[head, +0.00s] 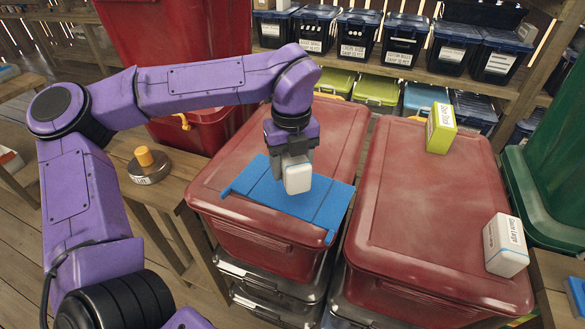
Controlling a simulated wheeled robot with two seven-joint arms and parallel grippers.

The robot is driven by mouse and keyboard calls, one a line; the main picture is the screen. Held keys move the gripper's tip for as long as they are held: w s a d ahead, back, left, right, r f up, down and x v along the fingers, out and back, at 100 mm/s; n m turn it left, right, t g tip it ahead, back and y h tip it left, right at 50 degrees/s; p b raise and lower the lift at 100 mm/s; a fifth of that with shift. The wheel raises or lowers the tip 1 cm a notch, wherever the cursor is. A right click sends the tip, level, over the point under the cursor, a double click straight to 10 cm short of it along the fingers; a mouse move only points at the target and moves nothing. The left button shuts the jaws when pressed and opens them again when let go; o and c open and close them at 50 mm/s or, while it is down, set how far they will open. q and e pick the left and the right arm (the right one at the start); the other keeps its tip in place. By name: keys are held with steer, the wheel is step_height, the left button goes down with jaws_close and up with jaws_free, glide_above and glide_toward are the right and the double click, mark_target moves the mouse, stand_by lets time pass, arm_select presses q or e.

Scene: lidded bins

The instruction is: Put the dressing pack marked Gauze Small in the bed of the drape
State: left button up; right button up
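My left gripper (291,158) is over the blue drape (313,206), pointing down. It is shut on a white pack (298,179) with blue edging. No label shows on the side of this pack that faces me. The pack overlaps the middle of the drape in the picture; I cannot tell if it touches the drape. The drape lies on the left red lidded bin (235,215), with folds along it. A yellow-green pack (441,128) with a small, hard-to-read label and a white pack labelled Gauze Large (505,245) stand on the right red bin's lid. My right gripper is not in view.
The middle of the right red lid (420,210) is clear. A wooden stand at left holds a round weight with a yellow knob (147,166). Shelves with dark lidded boxes (404,40) stand behind. A green bin (550,170) is at the right.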

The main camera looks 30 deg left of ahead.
arm_select(q)
steer(key=f, duration=0.1)
steer(key=w+f, duration=0.1)
steer(key=f, duration=0.1)
steer(key=a+f, duration=0.1)
steer(key=shift+w+f+p, duration=0.25)
steer(key=shift+f+p, duration=0.1)
steer(key=shift+w+a+f, duration=0.1)
steer(key=shift+f, duration=0.35)
steer(key=shift+f, duration=0.15)
steer(key=o, duration=1.1)
step_height(320, 180, up, 12)
steer(key=shift+r+b, duration=0.25)
steer(key=shift+b, duration=0.3)
